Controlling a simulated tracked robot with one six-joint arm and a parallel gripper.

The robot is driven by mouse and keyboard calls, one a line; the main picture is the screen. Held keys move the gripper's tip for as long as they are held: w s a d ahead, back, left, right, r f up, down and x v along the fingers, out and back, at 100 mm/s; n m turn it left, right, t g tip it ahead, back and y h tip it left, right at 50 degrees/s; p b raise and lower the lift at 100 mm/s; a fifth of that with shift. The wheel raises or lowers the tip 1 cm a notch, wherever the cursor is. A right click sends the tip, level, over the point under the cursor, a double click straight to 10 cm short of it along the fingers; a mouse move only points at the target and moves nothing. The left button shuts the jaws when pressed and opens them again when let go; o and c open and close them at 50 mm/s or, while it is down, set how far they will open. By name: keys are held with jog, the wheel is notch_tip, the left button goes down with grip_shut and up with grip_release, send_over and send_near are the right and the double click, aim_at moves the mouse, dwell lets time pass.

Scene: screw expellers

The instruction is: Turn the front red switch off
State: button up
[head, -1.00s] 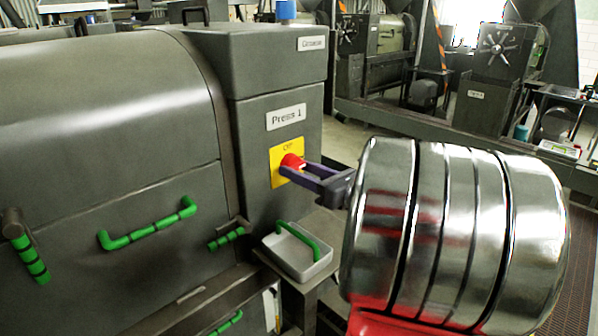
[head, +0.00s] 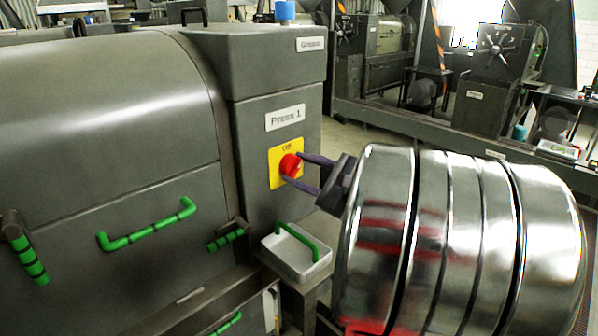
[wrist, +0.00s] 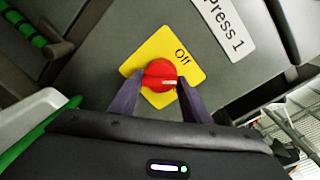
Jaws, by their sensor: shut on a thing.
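The red rotary switch (head: 290,166) sits on a yellow plate (head: 275,178) on the grey press box, under a "Press 1" label. In the wrist view the red knob (wrist: 160,75) shows between my two purple fingers, with "Off" printed on the yellow plate (wrist: 157,47).
A white tray with a green handle (head: 298,250) sits below the switch. Green handles (head: 150,228) stick out from the press body at left. More presses (head: 490,80) stand behind at right.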

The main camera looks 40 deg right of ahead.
jog(key=n, duration=0.3)
jog(key=shift+d+r, duration=0.15)
jog(key=shift+r+n+h, duration=0.1)
jog(key=shift+n+h, duration=0.5)
jog(key=shift+n, duration=1.4)
jog(key=o, duration=1)
jog(key=s, duration=0.9)
jog(key=s+r, duration=0.1)
jog(key=s, duration=0.3)
jog(key=shift+s, duration=0.4)
